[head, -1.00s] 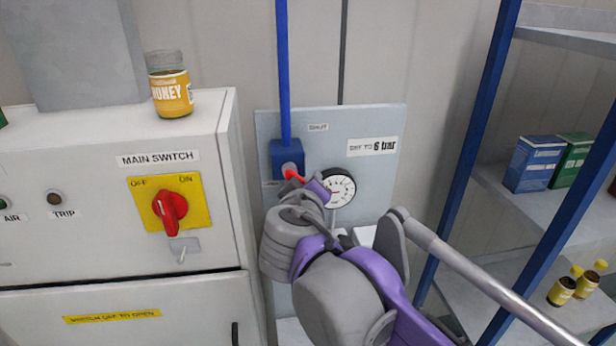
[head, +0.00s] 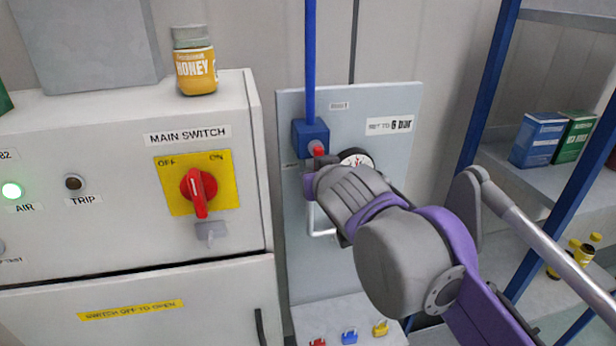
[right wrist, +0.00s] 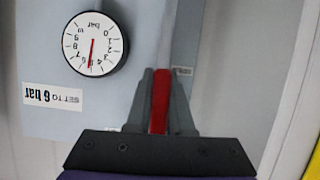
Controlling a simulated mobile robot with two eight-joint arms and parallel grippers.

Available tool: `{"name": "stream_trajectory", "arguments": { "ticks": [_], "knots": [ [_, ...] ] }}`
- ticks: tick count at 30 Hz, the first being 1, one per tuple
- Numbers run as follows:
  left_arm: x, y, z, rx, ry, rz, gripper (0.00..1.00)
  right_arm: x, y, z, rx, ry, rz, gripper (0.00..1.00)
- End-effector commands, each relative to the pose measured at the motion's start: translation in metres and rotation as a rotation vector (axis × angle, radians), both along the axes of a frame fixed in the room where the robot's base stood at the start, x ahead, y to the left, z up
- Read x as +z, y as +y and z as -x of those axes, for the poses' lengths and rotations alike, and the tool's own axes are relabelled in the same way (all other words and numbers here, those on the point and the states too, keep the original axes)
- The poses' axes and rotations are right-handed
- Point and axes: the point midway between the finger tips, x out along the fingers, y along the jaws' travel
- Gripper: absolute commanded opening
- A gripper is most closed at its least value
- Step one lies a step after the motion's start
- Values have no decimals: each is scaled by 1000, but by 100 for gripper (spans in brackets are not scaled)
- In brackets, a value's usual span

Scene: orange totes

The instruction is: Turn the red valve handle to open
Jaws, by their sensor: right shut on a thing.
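The red valve handle (head: 318,151) sits at the foot of a blue valve block (head: 311,133) on a grey panel (head: 345,280). My right gripper (head: 321,162) reaches it from the lower right and covers most of it. In the right wrist view the handle (right wrist: 160,103) stands between the two fingers (right wrist: 160,112), which are shut on it. The round gauge (right wrist: 95,43) shows upside down there, its red needle around 5 to 6. In the head view my right gripper partly hides the gauge (head: 356,157). My left gripper is not in view.
Blue shelf posts (head: 565,220) rise right of my arm. Small coloured padlocks (head: 349,336) lie below the panel.

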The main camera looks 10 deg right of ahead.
Motion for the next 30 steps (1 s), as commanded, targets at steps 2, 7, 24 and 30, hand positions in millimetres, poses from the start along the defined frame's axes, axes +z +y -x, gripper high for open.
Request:
{"name": "stream_trajectory", "arguments": {
  "ticks": [2, 7, 24, 30],
  "knots": [
    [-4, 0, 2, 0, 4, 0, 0, -1, -1, 0, 1, -1, -22, 0],
    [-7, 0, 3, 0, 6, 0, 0, -1, -3, 0, 1, 0, -50, 0],
    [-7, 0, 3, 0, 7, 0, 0, 0, -3, 0, 2, 1, -60, 36],
    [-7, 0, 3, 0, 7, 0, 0, 0, -4, 0, 2, 1, -59, 50]
  ]
}}
